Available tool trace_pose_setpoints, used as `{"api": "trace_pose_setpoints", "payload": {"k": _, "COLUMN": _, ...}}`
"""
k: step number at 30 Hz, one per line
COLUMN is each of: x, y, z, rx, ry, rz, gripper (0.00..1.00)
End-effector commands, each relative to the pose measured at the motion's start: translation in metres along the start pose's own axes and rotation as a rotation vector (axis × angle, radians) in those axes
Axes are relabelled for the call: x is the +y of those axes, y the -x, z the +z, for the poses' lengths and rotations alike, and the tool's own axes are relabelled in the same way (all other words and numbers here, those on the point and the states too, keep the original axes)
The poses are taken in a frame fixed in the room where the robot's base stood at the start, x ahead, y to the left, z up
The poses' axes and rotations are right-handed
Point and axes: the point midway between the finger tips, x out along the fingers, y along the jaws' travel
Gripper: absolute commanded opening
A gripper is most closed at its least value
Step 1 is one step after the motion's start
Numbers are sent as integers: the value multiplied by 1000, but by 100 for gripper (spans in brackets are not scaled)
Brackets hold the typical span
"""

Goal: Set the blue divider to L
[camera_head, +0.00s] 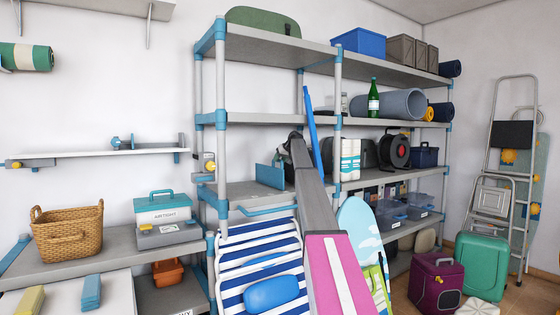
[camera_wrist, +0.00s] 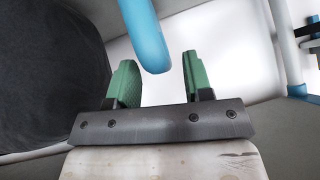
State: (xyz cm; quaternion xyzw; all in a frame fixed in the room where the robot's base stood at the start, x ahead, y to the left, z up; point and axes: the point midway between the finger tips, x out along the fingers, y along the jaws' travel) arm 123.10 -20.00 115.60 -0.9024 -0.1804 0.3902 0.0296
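The blue divider (camera_head: 269,176) appears to be the upright blue plate standing on the middle shelf of the rack, left of my arm. No letter L is readable near it. My gripper (camera_head: 287,152) is small and partly hidden by my arm in the head view, close to the upper right of this plate. In the wrist view, my gripper (camera_wrist: 158,78) has its two green fingers apart. A rounded blue bar (camera_wrist: 148,36) comes down from the top, its end seen between the fingers. I cannot tell whether they touch, or whether this bar belongs to the divider.
A blue pole (camera_head: 312,130) stands just right of my gripper. White rolls (camera_head: 350,160) and a black reel (camera_head: 394,151) stand farther right on that shelf. A rack post (camera_head: 221,130) rises on the left. A dark rounded thing (camera_wrist: 45,75) fills the wrist view's left side.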

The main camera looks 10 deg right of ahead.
Motion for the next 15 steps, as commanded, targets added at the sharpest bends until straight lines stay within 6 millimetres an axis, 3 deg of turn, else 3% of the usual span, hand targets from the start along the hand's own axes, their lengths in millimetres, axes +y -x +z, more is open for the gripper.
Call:
{"api": "trace_pose_setpoints", "payload": {"k": 8, "x": 0, "y": 2, "z": 0, "rx": 0, "ry": 0, "rz": -1, "gripper": 46}}
{"api": "trace_pose_setpoints", "payload": {"k": 15, "x": 0, "y": 24, "z": 1, "rx": 0, "ry": 0, "rz": 0, "gripper": 46}}
